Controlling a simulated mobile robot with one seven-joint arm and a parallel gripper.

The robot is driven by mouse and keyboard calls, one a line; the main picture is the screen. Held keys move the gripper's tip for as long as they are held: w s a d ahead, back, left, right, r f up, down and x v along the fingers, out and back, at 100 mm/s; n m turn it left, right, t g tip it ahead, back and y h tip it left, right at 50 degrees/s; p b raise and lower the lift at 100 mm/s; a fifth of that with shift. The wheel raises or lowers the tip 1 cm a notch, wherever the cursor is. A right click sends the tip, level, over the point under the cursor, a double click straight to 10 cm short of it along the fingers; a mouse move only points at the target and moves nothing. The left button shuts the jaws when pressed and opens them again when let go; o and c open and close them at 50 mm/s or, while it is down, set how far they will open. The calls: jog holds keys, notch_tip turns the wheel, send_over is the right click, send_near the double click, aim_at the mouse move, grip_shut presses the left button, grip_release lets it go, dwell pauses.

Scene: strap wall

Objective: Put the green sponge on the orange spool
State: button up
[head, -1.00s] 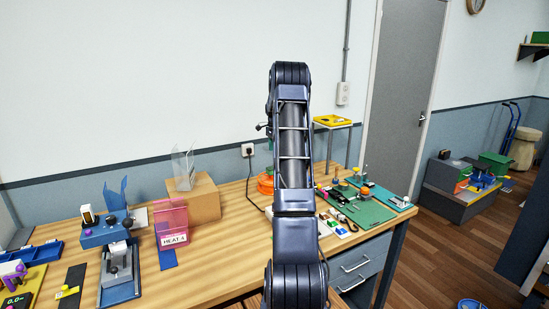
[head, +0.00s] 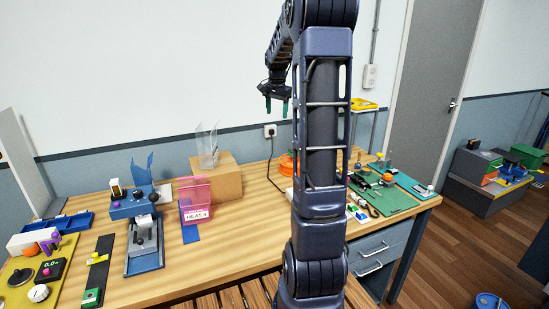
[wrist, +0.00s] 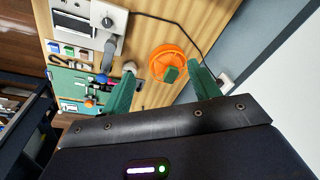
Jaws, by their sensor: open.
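The orange spool (wrist: 175,55) stands on the wooden bench in the wrist view, between and beyond my fingertips. In the head view the spool (head: 286,166) shows only in part, behind my arm. A small green block, which looks like the green sponge (wrist: 169,74), appears to lie on the spool, toward the lower edge of its top in the wrist view. My gripper (wrist: 162,70) is open with nothing between its green fingers. In the head view my gripper (head: 276,106) hangs raised above and behind the bench items, fingers down. The sponge cannot be made out in the head view.
A device with a dial (wrist: 100,20) and a green mat (wrist: 70,80) lie nearby.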

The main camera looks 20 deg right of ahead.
jog(key=s+a+r+n+t, duration=0.1)
jog(key=s+a+r+n, duration=0.15)
jog(key=s+a, duration=0.45)
jog(key=s+a+r+n+t, duration=0.1)
jog(key=s+a+n, duration=0.25)
jog(key=s, duration=0.75)
jog(key=s+a+f+n, duration=0.2)
jog(key=s+f, duration=0.1)
jog(key=s, duration=0.5)
jog(key=s+a+f+n+t, duration=0.1)
jog(key=s+a+f+n, duration=0.2)
jog(key=s, duration=0.5)
jog(key=shift+s+f+y, duration=0.15)
jog(key=shift+s+y, duration=0.15)
jog(key=shift+s, duration=0.05)
